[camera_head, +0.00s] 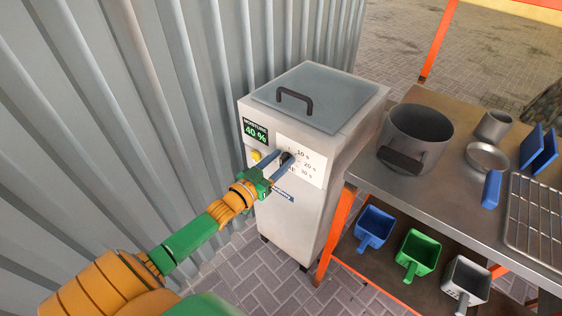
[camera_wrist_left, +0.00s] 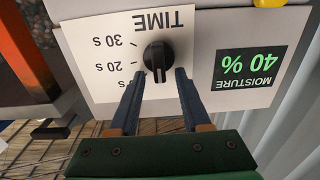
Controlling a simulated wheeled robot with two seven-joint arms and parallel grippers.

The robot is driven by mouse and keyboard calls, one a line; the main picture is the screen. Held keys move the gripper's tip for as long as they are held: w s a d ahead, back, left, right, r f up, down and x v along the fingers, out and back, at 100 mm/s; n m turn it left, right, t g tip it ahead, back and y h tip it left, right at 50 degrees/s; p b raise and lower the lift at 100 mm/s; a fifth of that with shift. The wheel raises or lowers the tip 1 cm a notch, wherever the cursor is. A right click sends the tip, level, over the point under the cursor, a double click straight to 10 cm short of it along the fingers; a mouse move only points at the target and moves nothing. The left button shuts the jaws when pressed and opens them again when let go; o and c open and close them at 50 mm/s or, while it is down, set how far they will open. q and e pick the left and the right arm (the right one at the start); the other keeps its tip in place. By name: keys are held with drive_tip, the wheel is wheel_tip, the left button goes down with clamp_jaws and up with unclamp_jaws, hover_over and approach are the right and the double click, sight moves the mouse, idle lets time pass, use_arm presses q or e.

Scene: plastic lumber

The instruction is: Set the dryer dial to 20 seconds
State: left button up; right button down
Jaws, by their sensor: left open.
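The dryer (camera_head: 300,215) is a pale metal box with a green display reading MOISTURE 40 %. Its black dial (camera_wrist_left: 158,57) sits on a white panel marked TIME, which appears upside down in the left wrist view. The dial's ridge looks upright, in line with none of the readable 20 s and 30 s marks; which end points is unclear. The 10 s mark is partly hidden by a finger there. My left gripper (camera_wrist_left: 159,76) is open, with one fingertip on each side of the dial; contact is unclear. In the head view, the gripper (camera_head: 284,160) partly covers the dial.
A yellow button (camera_head: 255,156) is left of the dial. A grey lid (camera_head: 315,97) with a dark handle tops the dryer. A metal table (camera_head: 455,200) with a pot (camera_head: 415,138) stands right. Corrugated wall (camera_head: 150,90) is close on the left.

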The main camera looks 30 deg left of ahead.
use_arm(q)
clamp_jaws()
drive_tip(key=shift+m, duration=0.3)
drive_tip(key=m, duration=0.1)
drive_tip(key=m+p, duration=0.1)
drive_tip(key=m, duration=0.1)
drive_tip(key=shift+d, duration=0.3)
drive_tip(key=shift+s+d+f+m+b, duration=0.1)
drive_tip(key=shift+d+f+m+b, duration=0.15)
drive_tip(key=shift+m, duration=1.75)
drive_tip(key=shift+w+d+f+m+b, duration=0.15)
drive_tip(key=shift+f+m, duration=0.15)
drive_tip(key=shift+m, duration=1.7)
drive_tip(key=shift+s+d+f+m+b, duration=0.2)
drive_tip(key=shift+f+m, duration=0.1)
drive_tip(key=shift+m, duration=1.7)
